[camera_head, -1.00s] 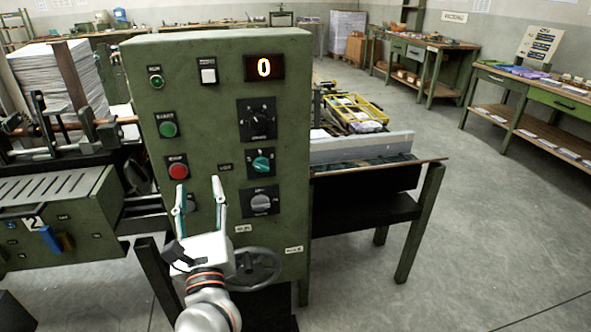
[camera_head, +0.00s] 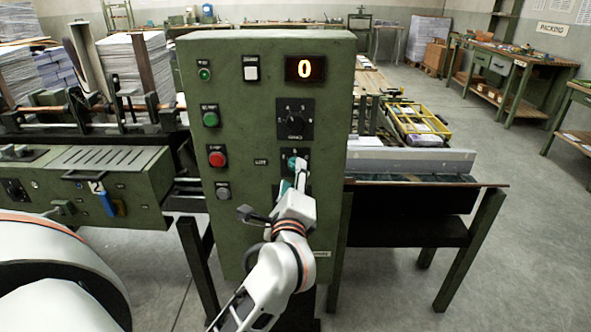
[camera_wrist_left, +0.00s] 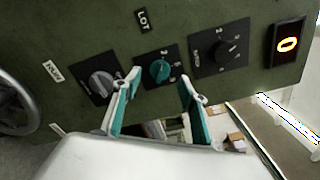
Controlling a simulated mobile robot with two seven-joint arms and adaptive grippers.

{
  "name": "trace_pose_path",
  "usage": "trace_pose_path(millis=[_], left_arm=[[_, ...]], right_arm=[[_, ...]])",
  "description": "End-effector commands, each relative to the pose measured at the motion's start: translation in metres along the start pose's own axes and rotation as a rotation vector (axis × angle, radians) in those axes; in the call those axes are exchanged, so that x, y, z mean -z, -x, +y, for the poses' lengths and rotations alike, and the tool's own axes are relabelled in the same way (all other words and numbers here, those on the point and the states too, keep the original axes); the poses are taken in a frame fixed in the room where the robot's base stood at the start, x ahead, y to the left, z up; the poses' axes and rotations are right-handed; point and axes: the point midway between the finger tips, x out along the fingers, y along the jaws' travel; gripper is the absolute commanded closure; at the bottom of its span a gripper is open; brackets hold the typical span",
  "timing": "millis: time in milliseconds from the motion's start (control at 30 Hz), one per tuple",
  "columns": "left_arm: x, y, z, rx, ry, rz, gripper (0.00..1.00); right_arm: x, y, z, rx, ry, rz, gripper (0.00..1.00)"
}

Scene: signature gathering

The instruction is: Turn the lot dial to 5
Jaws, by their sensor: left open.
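The lot dial is a teal knob (camera_wrist_left: 160,70) on a black plate with small white numbers, beside a LOT label (camera_wrist_left: 142,20). In the head view its plate (camera_head: 302,154) is partly hidden by my left gripper (camera_head: 293,178). In the left wrist view my left gripper (camera_wrist_left: 160,79) is open and empty. Its two teal-lined fingertips stand one on each side of the teal knob, slightly below it in the picture, with gaps visible. The number the knob points at is too small to read. My right gripper is not in view.
A black dial (camera_wrist_left: 230,48) and a grey dial (camera_wrist_left: 103,85) flank the teal one. The green panel (camera_head: 240,120) also carries a display (camera_head: 305,69) reading 0, a green button (camera_head: 210,118) and a red button (camera_head: 217,158). A handwheel (camera_wrist_left: 16,105) sits at the panel's lower part.

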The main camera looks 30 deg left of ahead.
Motion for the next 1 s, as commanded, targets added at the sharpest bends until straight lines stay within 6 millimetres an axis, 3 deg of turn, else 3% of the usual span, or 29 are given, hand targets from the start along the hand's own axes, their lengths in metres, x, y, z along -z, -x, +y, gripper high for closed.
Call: trace_pose_path(millis=[233, 600, 767, 1000], left_arm=[[-0.001, -0.031, -0.001, 0.002, -0.002, -0.001, 0.57], [0.000, -0.037, 0.000, 0.000, -0.002, 0.000, 0.57], [0.000, -0.037, 0.000, 0.000, -0.002, 0.000, 0.95], [0.000, -0.037, 0.000, 0.000, -0.008, 0.000, 0.95]], right_arm=[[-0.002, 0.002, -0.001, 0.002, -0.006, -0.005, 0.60], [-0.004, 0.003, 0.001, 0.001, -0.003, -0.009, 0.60], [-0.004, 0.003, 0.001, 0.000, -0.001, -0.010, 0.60], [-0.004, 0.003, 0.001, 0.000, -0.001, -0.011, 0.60]])
